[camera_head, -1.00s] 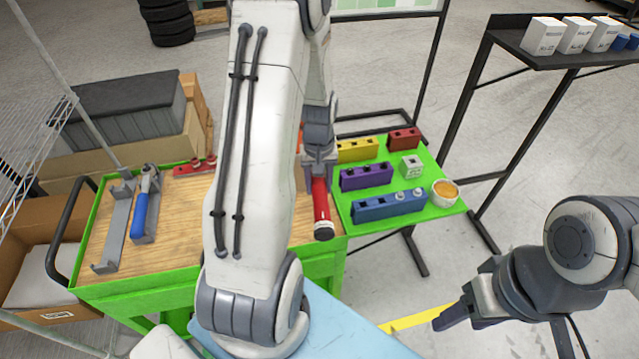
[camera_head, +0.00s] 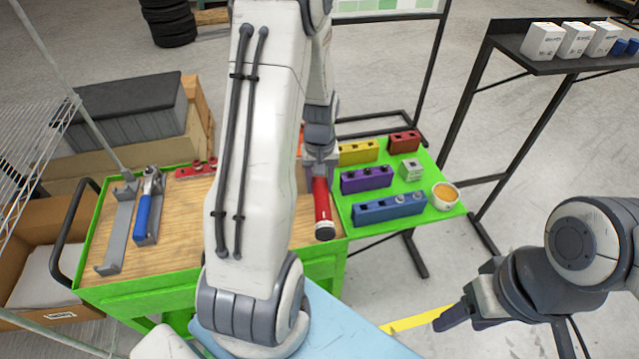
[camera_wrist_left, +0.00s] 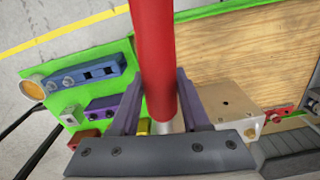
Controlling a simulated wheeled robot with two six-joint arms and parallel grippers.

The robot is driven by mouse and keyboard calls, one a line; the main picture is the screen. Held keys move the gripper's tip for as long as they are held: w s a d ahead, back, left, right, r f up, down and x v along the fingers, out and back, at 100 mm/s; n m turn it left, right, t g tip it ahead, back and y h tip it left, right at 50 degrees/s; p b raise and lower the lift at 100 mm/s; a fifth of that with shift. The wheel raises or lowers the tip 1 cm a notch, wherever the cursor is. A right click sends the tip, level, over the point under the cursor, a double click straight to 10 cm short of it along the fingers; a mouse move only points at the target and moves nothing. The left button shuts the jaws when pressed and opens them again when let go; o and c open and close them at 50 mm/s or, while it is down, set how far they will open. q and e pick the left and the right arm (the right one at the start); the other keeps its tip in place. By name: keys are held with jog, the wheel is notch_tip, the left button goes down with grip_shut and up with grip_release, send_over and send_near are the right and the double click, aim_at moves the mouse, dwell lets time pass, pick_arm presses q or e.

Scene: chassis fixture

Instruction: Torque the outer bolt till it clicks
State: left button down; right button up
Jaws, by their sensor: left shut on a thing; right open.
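My left gripper (camera_head: 320,162) is shut on a red cylindrical tool (camera_head: 322,208), which also shows between the purple fingers in the left wrist view (camera_wrist_left: 155,50). Its dark end with a white ring points toward me in the head view. A silver part shows at its other end in the wrist view. A pale metal bracket (camera_wrist_left: 230,103) with small bolt-like parts sits beside the gripper there; my left arm mostly hides that area in the head view. I cannot tell which bolt is the outer one or whether the tool touches it. My right gripper (camera_head: 458,318) is open and empty.
A blue-handled wrench (camera_head: 143,212) lies in a grey holder on the wooden-topped green cart (camera_head: 180,215). Yellow, purple, red and blue (camera_head: 375,210) socket blocks and a white cup (camera_head: 445,196) stand on the green side shelf. Open floor lies around the right gripper.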

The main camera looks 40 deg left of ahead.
pick_arm(q)
jog(key=shift+r, duration=0.4)
jog(key=shift+r+p, duration=2.4)
jog(key=shift+r, duration=0.1)
